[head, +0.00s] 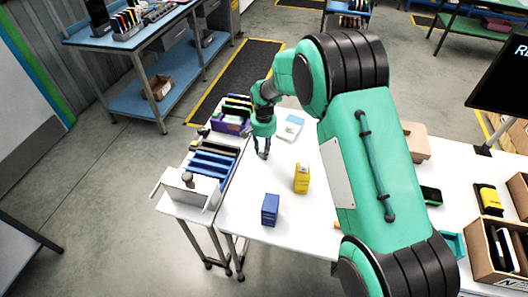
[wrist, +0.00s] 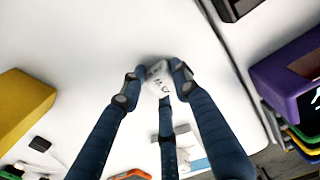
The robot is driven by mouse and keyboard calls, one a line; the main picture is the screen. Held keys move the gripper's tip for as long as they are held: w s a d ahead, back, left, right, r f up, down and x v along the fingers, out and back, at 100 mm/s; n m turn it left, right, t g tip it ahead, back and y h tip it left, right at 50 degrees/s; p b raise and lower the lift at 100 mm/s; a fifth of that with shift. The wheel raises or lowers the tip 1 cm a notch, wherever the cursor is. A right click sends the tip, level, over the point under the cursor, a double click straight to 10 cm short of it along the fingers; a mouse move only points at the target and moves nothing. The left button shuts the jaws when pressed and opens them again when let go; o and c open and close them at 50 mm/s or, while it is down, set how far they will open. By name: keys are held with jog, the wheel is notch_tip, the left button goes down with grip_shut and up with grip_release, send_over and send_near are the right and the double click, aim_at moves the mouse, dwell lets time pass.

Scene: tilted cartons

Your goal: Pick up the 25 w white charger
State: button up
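The white charger (wrist: 158,80) is a small white block with dark marks, seen at the fingertips in the wrist view. My gripper (wrist: 158,74) has three blue fingers with dark joints. Two fingertips press close on either side of the charger and the third is at its near side. In the head view my gripper (head: 262,155) points down just over the white table (head: 245,205). The charger cannot be made out there. I cannot tell whether it rests on the table or is slightly above it.
A yellow carton (head: 302,179) and a blue carton (head: 270,210) stand nearer on the table. A white and blue box (head: 290,127) lies behind my gripper. A purple box (head: 230,124) and a rack of blue items (head: 212,166) line the left edge. The table between them is clear.

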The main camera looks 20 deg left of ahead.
jog(key=shift+r, duration=0.1)
jog(key=shift+r, duration=0.45)
jog(key=r, duration=0.1)
jog(key=r+p, duration=0.1)
jog(key=shift+s+d+r, duration=0.1)
jog(key=shift+s+r, duration=0.1)
jog(key=shift+r, duration=0.15)
jog(key=s+d, duration=0.2)
jog(key=s, duration=0.2)
jog(key=s+d+r+p, duration=0.1)
jog(key=s+d, duration=0.2)
jog(key=s, duration=0.2)
jog(key=s+d+p, duration=0.1)
jog(key=s+d, duration=0.2)
jog(key=s, duration=0.1)
jog(key=shift+s+r, duration=0.15)
jog(key=shift+s, duration=0.05)
jog(key=shift+r, duration=0.1)
